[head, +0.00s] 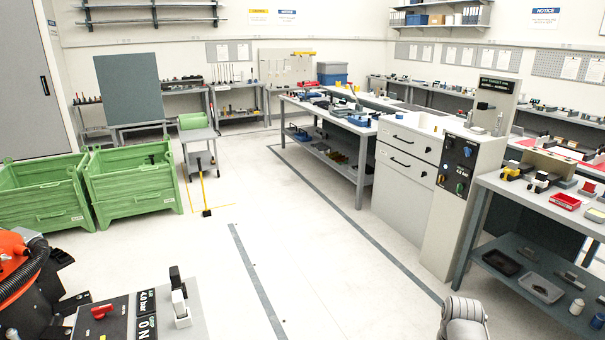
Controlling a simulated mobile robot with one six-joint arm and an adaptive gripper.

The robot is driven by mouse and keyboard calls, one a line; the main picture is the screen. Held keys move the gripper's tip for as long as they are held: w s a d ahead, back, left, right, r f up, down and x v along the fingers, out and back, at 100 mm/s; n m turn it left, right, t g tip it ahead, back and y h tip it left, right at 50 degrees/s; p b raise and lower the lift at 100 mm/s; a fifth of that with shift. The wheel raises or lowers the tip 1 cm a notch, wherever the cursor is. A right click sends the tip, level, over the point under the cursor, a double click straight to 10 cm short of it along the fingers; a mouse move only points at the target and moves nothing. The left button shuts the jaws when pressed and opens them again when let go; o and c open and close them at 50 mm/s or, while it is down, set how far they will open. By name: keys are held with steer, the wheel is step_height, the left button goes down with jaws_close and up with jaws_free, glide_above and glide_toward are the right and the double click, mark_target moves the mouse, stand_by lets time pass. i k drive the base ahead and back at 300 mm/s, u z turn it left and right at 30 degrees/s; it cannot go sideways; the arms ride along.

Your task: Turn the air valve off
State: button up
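A red valve handle (102,311) sits on a dark panel (118,329) at the bottom left of the head view. Labels beside it on the panel read "4.0 bar" and "ON" (147,325). Part of the panel is cut off by the bottom edge of the picture. A grey rounded part at the bottom right looks like a link of my own arm. My gripper does not show in this view, so its state and its distance from the valve are hidden.
A black and grey upright fitting (180,300) stands right of the panel. An orange and black machine with a hose (18,270) is at its left. Green crates (135,190) stand behind. A grey control cabinet (455,195) and workbenches line the right. The middle floor is clear.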

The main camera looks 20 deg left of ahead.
mark_target(100, 312)
steer(key=u, duration=0.3)
steer(key=i, duration=0.9)
steer(key=u, duration=0.85)
steer(key=i, duration=0.85)
steer(key=u, duration=0.35)
steer(key=k, duration=0.9)
steer(key=u, duration=0.15)
steer(key=i, duration=0.35)
